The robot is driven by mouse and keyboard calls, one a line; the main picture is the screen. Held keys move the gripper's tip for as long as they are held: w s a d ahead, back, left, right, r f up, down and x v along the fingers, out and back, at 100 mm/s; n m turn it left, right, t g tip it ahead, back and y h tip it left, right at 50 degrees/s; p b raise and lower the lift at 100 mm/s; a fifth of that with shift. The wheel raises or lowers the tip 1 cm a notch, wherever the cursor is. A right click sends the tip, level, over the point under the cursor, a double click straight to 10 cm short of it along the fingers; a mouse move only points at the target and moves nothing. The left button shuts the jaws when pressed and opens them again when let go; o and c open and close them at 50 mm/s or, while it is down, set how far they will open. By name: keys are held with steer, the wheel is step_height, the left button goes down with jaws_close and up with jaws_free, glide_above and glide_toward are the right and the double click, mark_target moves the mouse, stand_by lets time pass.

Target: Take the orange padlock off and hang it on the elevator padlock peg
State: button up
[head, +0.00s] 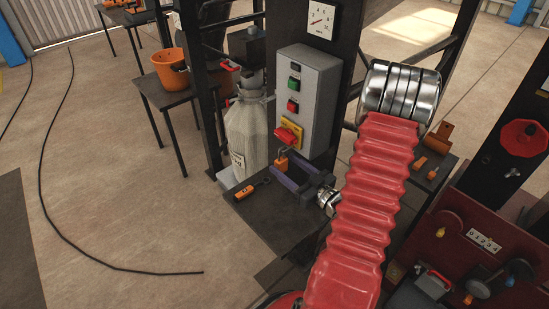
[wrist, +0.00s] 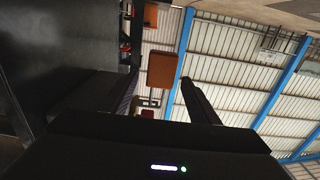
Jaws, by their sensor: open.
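The orange padlock (head: 281,164) hangs below the red switch handle (head: 286,135) on its yellow plate, low on the grey control box. My gripper (head: 277,165) is open, its two dark fingers reaching toward the box with the padlock near or between their tips. In the wrist view an orange block (wrist: 164,70), apparently the padlock body, shows ahead between the open fingers (wrist: 163,88). I see no clear contact. I cannot pick out the elevator padlock peg with certainty.
A dark table (head: 275,220) with an orange-handled tool (head: 252,190) lies below my gripper. A pale sack (head: 246,135) stands left of the box. A dark red bench (head: 480,230) with small coloured padlocks stands right. Open floor lies left.

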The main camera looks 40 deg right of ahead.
steer(key=shift+w+a, duration=0.1)
steer(key=shift+w, duration=2.8)
steer(key=shift+c, duration=0.5)
steer(key=c, duration=1.1)
steer(key=o, duration=1.2)
steer(key=shift+s, duration=0.1)
steer(key=s, duration=1.3)
steer(key=shift+s+d, duration=0.2)
steer(key=shift+s, duration=0.15)
steer(key=shift+f, duration=0.1)
